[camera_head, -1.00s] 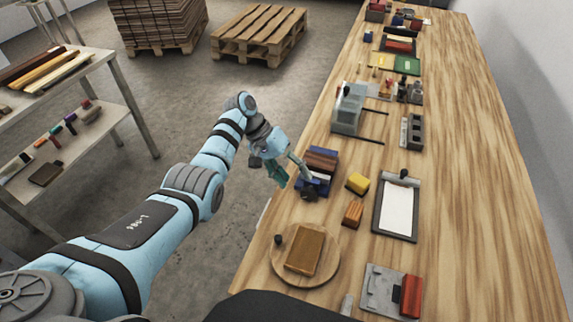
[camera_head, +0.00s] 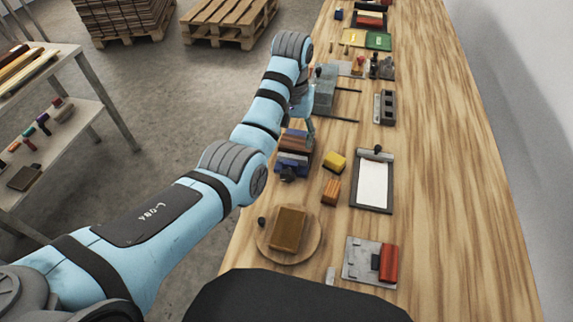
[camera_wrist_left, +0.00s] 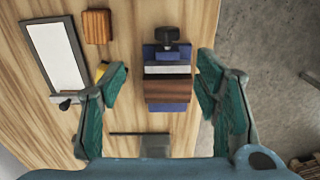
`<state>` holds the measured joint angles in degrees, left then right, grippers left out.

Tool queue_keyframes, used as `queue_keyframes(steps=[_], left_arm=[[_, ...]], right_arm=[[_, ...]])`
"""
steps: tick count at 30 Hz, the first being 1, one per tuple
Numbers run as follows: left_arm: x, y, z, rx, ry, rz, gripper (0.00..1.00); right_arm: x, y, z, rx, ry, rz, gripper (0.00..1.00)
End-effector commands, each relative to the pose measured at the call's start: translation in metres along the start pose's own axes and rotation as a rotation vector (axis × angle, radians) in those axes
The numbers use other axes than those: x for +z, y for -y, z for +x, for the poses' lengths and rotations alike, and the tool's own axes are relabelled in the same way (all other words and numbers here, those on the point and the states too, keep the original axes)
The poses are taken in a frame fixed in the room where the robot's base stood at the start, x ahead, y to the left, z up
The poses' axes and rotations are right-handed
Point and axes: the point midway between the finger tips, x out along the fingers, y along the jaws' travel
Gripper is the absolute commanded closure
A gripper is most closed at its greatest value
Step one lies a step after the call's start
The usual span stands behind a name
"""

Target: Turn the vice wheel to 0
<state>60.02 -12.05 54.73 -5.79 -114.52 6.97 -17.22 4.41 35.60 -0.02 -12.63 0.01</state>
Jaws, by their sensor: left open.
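The blue vice (camera_head: 306,160) stands on the bench's left edge with a brown wooden block (camera_head: 298,140) in it. Its dark wheel (camera_head: 288,174) is at the near end. Any marking on the wheel is too small to read.
A yellow block (camera_head: 335,162) and an orange block (camera_head: 331,191) sit right of the vice. Near are a round wooden board (camera_head: 264,240) and a clipboard (camera_head: 372,209). A grey fixture with rods (camera_head: 326,90) stands beyond. The bench's right side is clear.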

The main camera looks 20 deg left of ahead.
Motion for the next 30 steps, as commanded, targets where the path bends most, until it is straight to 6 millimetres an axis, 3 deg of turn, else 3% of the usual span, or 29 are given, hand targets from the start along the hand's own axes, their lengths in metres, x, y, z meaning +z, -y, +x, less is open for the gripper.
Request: queue_keyframes(steps=[5,12,16,21,27,30], left_arm=[[0.003,0.005,0.036,-0.017,0.012,-0.024,0.43],[0.004,0.006,0.104,-0.016,0.014,-0.022,0.43],[0.004,0.007,0.132,-0.015,0.011,-0.022,0.43],[0.004,0.007,0.147,-0.015,0.01,-0.022,0.43],[0.003,0.007,0.147,-0.014,0.009,-0.022,0.43],[0.003,0.007,0.146,-0.014,0.009,-0.022,0.56]], right_arm=[[0.002,-0.003,0.018,0.006,0.0,-0.002,0.6],[0.003,0.0,0.026,0.002,0.001,-0.001,0.6],[0.004,0.001,0.034,0.001,0.001,0.0,0.6],[0.004,0.002,0.037,0.002,0.001,0.0,0.6],[0.004,0.001,0.036,0.002,0.001,0.0,0.6],[0.004,0.001,0.036,0.002,0.001,0.0,0.6]])
